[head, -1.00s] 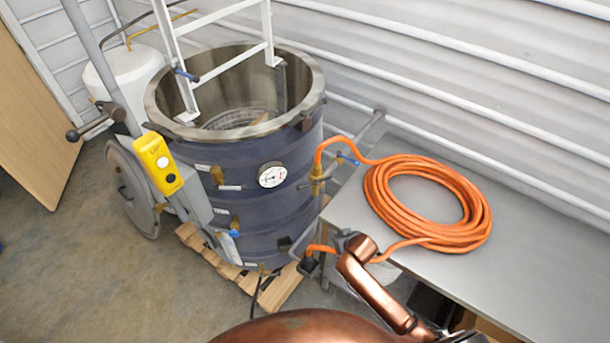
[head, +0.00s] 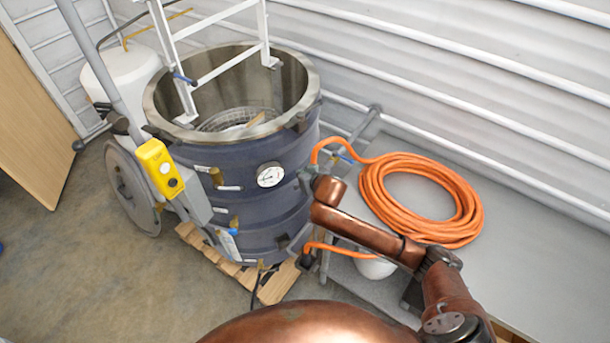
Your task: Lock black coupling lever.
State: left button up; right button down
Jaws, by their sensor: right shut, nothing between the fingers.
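My right gripper (head: 308,180), small and partly hidden by its copper wrist, is shut and empty. It is at the right side of the dark blue drum (head: 245,200), near the upper hose connection; I cannot tell whether it touches anything. A black coupling (head: 306,261) at the lower end of the orange hose (head: 425,234) sits below the gripper, low on the drum's right side. Its lever is too small to make out. My left gripper is not in view.
A grey table (head: 530,270) bears the coiled hose on the right. A wooden pallet (head: 278,284) lies under the drum.

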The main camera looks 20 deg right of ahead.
notch_tip(320, 180, down, 4)
jog(key=shift+r+p, duration=0.1)
jog(key=shift+p, duration=0.75)
jog(key=shift+s, duration=0.2)
jog(key=shift+s+f, duration=0.1)
jog(key=shift+f, duration=0.1)
jog(key=shift+f, duration=0.1)
